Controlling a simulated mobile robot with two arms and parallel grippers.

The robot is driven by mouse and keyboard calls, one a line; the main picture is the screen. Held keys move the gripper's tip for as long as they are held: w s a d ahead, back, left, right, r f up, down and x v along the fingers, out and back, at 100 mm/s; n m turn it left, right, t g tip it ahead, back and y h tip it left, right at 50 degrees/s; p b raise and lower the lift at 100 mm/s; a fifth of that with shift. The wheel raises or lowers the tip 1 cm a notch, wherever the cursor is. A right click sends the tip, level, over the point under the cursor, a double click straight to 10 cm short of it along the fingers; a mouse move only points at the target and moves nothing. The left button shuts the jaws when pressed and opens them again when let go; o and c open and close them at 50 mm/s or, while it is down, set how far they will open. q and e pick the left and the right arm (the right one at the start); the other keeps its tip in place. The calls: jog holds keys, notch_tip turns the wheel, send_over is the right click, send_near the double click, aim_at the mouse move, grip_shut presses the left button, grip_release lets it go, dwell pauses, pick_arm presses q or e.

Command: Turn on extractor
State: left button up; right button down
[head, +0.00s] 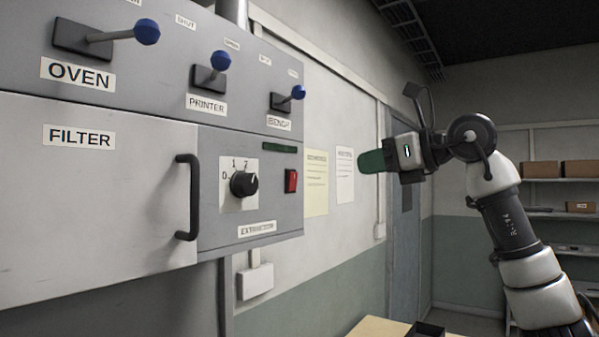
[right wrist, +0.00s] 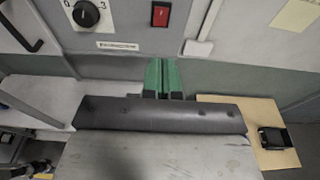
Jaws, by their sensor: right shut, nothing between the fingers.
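The extractor panel (head: 272,215) is the lower grey section of the wall cabinet, with a label that seems to read "extraction". It carries a black rotary knob (head: 244,184) on a numbered scale, a red rocker switch (head: 291,181) and a dark green strip (head: 280,149) above. In the right wrist view the knob (right wrist: 86,14) and the red switch (right wrist: 160,14) show at the top. My right gripper (head: 371,161) is shut and empty, to the right of the panel and apart from it. Its green fingers (right wrist: 164,76) lie together. My left gripper is out of view.
Blue-knobbed levers (head: 220,61) stick out above the panel. The filter door (head: 95,210) has a black protruding handle (head: 187,197) left of the knob. Paper notices (head: 317,182) hang on the wall. A wooden table (right wrist: 245,113) with a black tray (right wrist: 275,138) stands below right.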

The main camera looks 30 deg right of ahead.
aim_at(294, 174)
jog(key=p+x, duration=0.2)
jog(key=x, duration=0.2)
jog(key=p+x, duration=0.1)
jog(key=x, duration=0.4)
jog(key=r+p+x, duration=0.1)
jog(key=p+x, duration=0.1)
jog(key=x, duration=0.2)
jog(key=shift+w+a+p, duration=0.25)
jog(key=shift+w+p, duration=0.1)
jog(key=shift+w, duration=0.1)
jog(key=shift+s, duration=0.1)
